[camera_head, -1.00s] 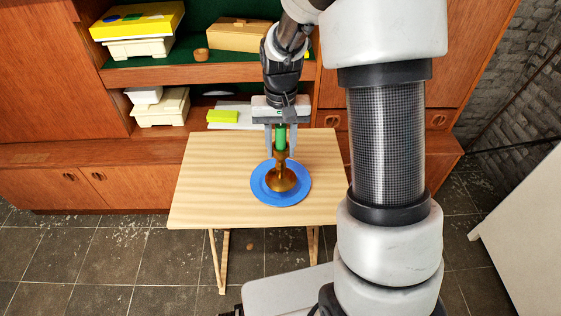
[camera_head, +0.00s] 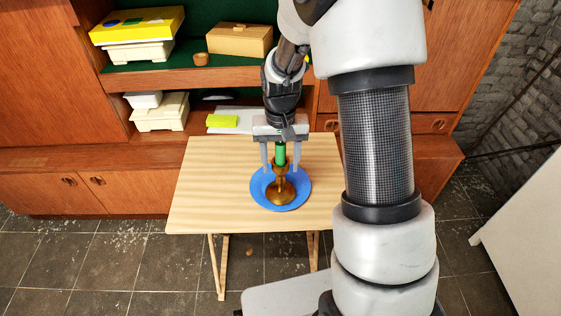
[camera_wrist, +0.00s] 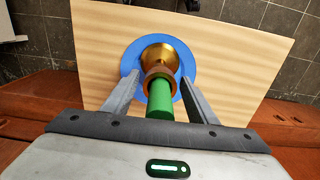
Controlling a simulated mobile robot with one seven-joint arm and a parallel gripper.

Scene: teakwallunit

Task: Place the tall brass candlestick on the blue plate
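The tall brass candlestick (camera_head: 280,190) stands upright on the blue plate (camera_head: 302,188), with a green candle (camera_head: 280,154) in its top. The plate lies on the light wooden table. My gripper (camera_head: 280,168) is above the plate, its two fingers on either side of the candle and the candlestick's upper part. In the wrist view my gripper (camera_wrist: 161,95) is open, with a gap between each finger and the candlestick (camera_wrist: 158,58). The blue plate (camera_wrist: 187,60) shows around the candlestick's base.
The small wooden table (camera_head: 210,185) is otherwise clear. Behind it a teak wall unit (camera_head: 60,150) holds a yellow box (camera_head: 150,24), white boxes (camera_head: 160,112), a wooden box (camera_head: 240,39), a small brown cup (camera_head: 201,59) and a yellow-green block (camera_head: 222,121).

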